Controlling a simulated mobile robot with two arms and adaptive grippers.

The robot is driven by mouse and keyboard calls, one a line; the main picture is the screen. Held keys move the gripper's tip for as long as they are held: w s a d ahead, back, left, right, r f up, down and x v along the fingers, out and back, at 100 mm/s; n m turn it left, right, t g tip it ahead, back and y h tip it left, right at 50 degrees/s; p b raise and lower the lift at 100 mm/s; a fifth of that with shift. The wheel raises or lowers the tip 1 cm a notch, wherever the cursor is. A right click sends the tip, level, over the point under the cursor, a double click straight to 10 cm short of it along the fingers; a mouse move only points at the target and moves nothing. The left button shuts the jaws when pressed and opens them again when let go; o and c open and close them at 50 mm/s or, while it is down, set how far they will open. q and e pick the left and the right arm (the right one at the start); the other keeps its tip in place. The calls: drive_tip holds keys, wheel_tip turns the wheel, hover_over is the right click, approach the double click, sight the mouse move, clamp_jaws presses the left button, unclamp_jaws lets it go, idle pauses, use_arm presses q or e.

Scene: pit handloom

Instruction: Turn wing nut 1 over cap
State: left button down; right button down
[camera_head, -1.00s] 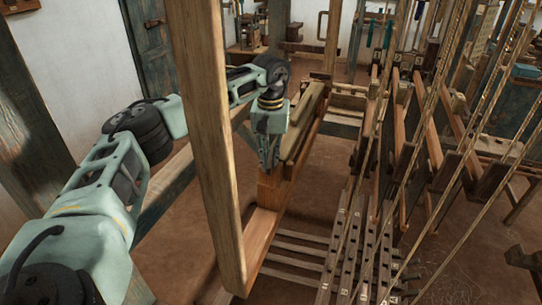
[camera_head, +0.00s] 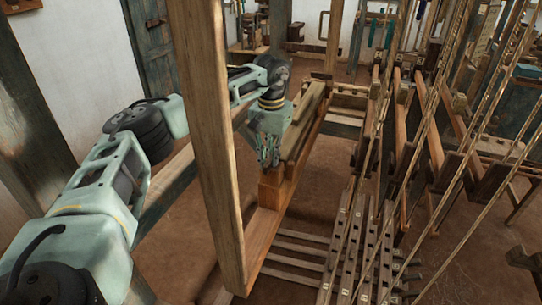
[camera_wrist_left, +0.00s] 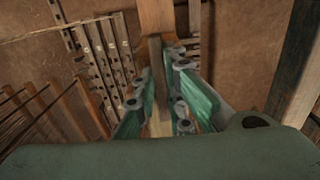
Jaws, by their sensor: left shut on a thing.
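My left gripper (camera_head: 268,162) points down at the wooden beam and post beside the tall upright. I cannot make out the wing nut itself in either view. A pale wooden bar (camera_head: 306,115), which may be the cap, runs away from the gripper just to its right. My right gripper is not in view.
A tall wooden upright (camera_head: 208,140) stands in front of my left arm. A lower beam (camera_head: 262,228) lies below the gripper. Slatted treadles (camera_head: 345,245) and taut cords (camera_head: 440,140) fill the right side. Bare floor (camera_head: 175,255) shows at lower left.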

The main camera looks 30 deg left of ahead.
sight(271, 157)
use_arm(q)
drive_tip(key=c, duration=1.8)
unclamp_jaws()
drive_tip(key=shift+r, duration=0.1)
wheel_tip(271, 157, up, 12)
